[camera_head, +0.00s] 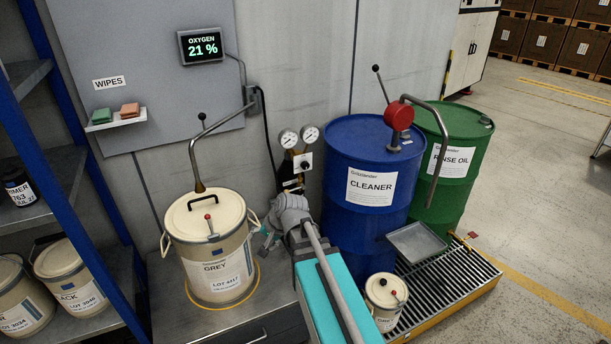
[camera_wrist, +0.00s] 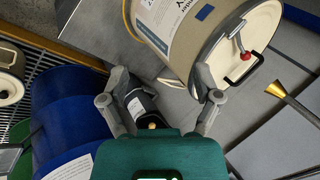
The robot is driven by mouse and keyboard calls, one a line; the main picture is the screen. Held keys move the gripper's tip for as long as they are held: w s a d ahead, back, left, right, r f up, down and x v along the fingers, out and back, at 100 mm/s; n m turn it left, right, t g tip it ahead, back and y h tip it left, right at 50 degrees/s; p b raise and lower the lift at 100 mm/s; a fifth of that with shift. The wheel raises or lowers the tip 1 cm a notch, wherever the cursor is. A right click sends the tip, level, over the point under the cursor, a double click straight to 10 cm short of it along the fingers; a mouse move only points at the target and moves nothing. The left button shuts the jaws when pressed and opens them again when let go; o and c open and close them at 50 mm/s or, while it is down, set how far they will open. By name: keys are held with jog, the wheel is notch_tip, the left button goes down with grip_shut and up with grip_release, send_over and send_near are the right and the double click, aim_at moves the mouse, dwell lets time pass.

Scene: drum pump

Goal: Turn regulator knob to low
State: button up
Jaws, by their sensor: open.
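The regulator (camera_head: 300,138) has two round white-faced gauges and stands against the wall behind my arm. Its dark knob (camera_head: 305,165) sits on a small white plate below the gauges; the setting it points to is too small to read. Below it is a black cylinder (camera_head: 290,185), partly hidden by my arm. In the wrist view a black labelled cylinder (camera_wrist: 140,101) with a brass-coloured top shows between the fingers, apart from them. My gripper (camera_wrist: 163,84) is open and empty. In the head view, my gripper (camera_head: 266,240) is small and partly hidden, below the regulator beside the grey-paint pail.
The cream pail labelled GREY (camera_head: 218,270) stands left of my gripper, with a bent metal pipe (camera_head: 215,128) above it. A blue CLEANER drum (camera_head: 350,215) stands close on the right, and a green RINSE OIL drum (camera_head: 463,150) beyond. A small pail (camera_head: 385,305) is in front.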

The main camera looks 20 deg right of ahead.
jog(key=w+d+m+t+y+b, duration=0.2)
jog(key=w+d+m+t+b, duration=0.3)
jog(key=w+m, duration=0.25)
jog(key=m+t+h+b, duration=0.6)
jog(key=m+t+b, duration=0.3)
jog(key=m, duration=1.1)
send_near(306, 166)
jog(key=s, duration=0.4)
jog(key=shift+w+r, duration=0.15)
jog(key=shift+w, duration=0.1)
jog(key=shift+w+a, duration=0.1)
jog(key=w, duration=1.3)
jog(key=shift+w, duration=0.3)
